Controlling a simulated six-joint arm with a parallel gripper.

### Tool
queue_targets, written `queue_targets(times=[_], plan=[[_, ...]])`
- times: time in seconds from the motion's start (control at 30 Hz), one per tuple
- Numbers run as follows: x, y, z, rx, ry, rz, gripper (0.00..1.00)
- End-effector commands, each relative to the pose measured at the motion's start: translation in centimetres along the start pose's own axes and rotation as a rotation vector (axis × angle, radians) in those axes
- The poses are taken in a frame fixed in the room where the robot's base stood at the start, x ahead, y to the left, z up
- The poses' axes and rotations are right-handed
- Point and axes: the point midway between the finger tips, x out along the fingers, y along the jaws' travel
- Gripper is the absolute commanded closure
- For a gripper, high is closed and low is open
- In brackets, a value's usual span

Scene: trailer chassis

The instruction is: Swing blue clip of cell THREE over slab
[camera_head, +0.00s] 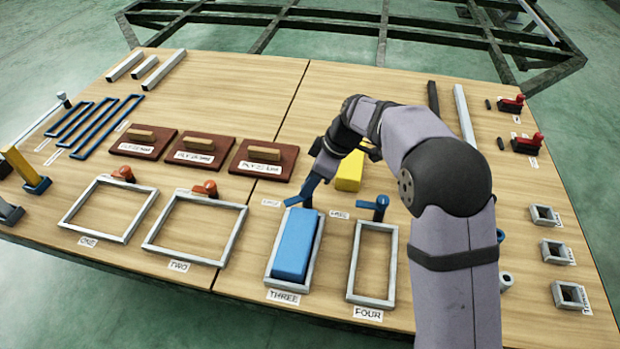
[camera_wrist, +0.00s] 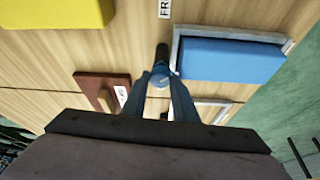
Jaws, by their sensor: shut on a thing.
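Cell THREE is a grey rectangular frame (camera_head: 318,250) with its label at the near end. A blue slab (camera_head: 295,243) lies inside it, also seen in the wrist view (camera_wrist: 230,60). My gripper (camera_head: 303,194) is at the far end of this cell. In the wrist view its blue fingers (camera_wrist: 158,92) are shut on the blue clip (camera_wrist: 160,79), beside the slab. The clip's dark end points away from my gripper and does not lie over the slab there. In the head view my fingers largely hide the clip.
Cell FOUR (camera_head: 353,262) is an empty frame on the right, with its own blue clip (camera_head: 380,205). A yellow block (camera_head: 349,172) lies behind. Red-brown plates (camera_head: 262,158) lie to the left. Frames ONE (camera_head: 127,222) and TWO (camera_head: 226,257) have orange clips.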

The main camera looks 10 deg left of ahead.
Motion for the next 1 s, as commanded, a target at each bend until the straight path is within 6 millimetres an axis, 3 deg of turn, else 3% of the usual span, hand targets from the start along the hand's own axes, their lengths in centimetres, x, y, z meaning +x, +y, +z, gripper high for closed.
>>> queue_targets(times=[0.7,1.0], plan=[[-0.21,0.47,-0.35,-0.614,-0.001,-0.255,0.96],[0.0,0.53,-0.36,-0.779,-0.001,-0.323,0.96]])
